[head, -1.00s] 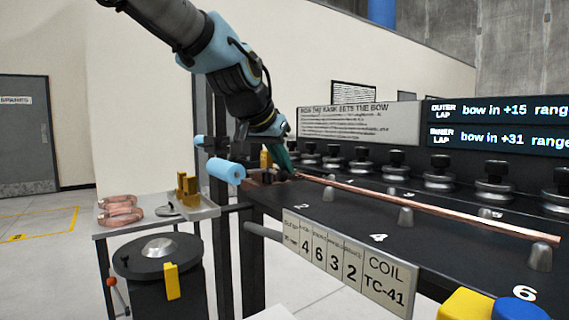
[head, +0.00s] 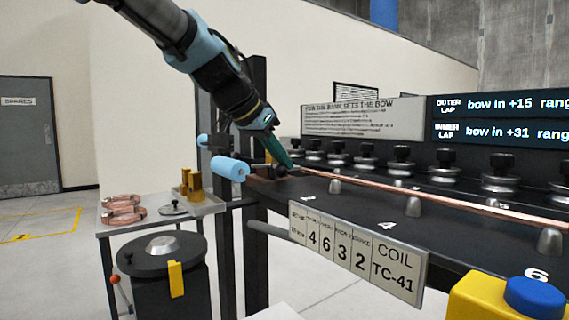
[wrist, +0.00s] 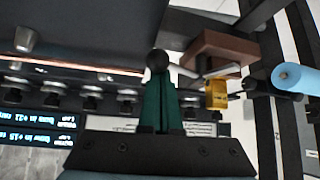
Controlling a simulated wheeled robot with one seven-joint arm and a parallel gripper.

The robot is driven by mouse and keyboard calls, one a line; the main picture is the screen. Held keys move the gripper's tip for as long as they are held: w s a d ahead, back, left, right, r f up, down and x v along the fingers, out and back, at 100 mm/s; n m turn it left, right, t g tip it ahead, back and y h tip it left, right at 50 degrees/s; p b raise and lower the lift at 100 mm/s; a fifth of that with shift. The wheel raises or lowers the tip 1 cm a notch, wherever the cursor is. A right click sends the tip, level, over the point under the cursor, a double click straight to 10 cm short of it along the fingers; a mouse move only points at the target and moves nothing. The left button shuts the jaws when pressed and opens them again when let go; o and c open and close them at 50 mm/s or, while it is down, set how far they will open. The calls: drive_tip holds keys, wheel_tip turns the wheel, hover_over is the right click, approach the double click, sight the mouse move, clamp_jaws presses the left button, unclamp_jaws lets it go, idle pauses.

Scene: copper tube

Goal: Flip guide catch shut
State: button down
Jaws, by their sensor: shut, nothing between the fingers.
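The guide catch appears to be the lever with a black ball knob (wrist: 157,60) and a pale rod, beside a brown block (wrist: 222,50) at the bench's end. In the wrist view the rod runs from the knob right toward the block and a brass piece (wrist: 216,94). My gripper (wrist: 160,85) has its green fingers shut and empty, with the tips right at the knob; I cannot tell whether they touch. In the head view my gripper (head: 288,165) points down at the same spot, largely hiding the catch. The copper tube (head: 420,192) runs along the bench from there.
A blue roller (head: 230,169) sticks out left of the block. Clamp knobs line the bench's back, and metal posts (head: 385,206) stand on its top. A yellow box with a blue button (head: 535,297) is at front right. A side tray (head: 205,204) holds copper coils.

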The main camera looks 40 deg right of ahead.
drive_tip(key=w+a+m+g+y, duration=0.3)
drive_tip(key=w+m+g, duration=0.3)
drive_tip(key=m, duration=0.6)
drive_tip(key=shift+a+g+y, duration=0.3)
drive_tip(key=shift+a+g, duration=0.35)
drive_tip(key=shift+g, duration=0.25)
drive_tip(key=shift+w, duration=0.1)
drive_tip(key=shift+p, duration=0.3)
